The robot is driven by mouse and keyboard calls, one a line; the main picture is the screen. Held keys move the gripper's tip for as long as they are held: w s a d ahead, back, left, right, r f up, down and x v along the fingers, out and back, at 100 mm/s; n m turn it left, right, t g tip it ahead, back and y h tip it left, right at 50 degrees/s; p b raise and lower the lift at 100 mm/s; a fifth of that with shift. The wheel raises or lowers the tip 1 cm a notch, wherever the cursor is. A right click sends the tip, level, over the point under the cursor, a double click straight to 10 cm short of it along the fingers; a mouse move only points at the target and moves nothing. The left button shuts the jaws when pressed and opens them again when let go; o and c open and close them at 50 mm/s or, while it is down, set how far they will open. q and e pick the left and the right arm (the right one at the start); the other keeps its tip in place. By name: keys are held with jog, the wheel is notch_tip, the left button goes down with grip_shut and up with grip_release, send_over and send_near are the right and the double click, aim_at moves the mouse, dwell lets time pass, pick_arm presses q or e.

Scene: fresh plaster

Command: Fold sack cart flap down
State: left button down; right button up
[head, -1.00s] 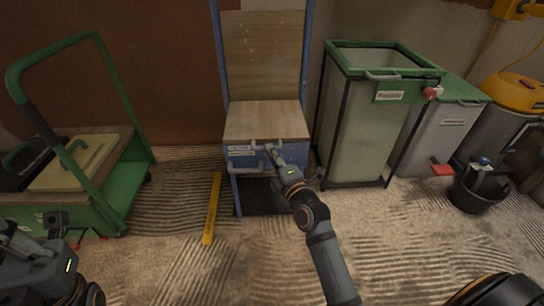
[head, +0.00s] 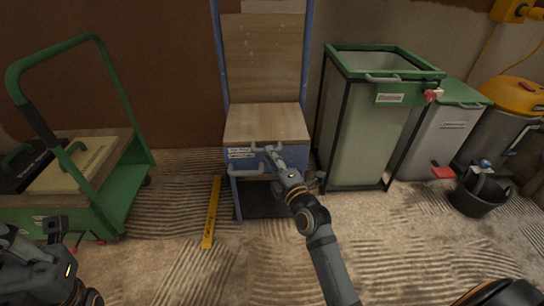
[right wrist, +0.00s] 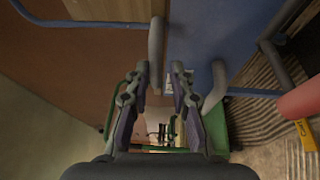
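The sack cart has a blue frame and a wooden back (head: 262,55). Its wooden flap (head: 265,122) stands out level from the back, with a blue, labelled front edge. A grey handle bar (head: 242,172) is at the front under that edge; grey bars also show in the right wrist view (right wrist: 156,50). My right gripper (head: 268,150) is at the flap's front edge. In the right wrist view its fingers (right wrist: 160,75) are apart, with a grey bar's end showing between them; contact is unclear. My left gripper (head: 62,232) is at the lower left, its opening unclear.
A green platform trolley (head: 130,190) with boxes stands at the left. A yellow level (head: 211,212) lies on the ridged floor beside the cart. A green-rimmed bin (head: 365,125), a grey bin (head: 445,140) and a black bucket (head: 478,195) stand at the right.

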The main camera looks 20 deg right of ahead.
jog(key=o, duration=0.3)
jog(key=shift+f, duration=0.5)
jog(key=shift+r, duration=0.1)
jog(key=shift+r, duration=0.2)
jog(key=s, duration=0.4)
jog(key=s+d, duration=0.1)
jog(key=s, duration=0.7)
jog(key=shift+d+f, duration=0.2)
jog(key=shift+f, duration=0.15)
jog(key=shift+w+r, duration=0.1)
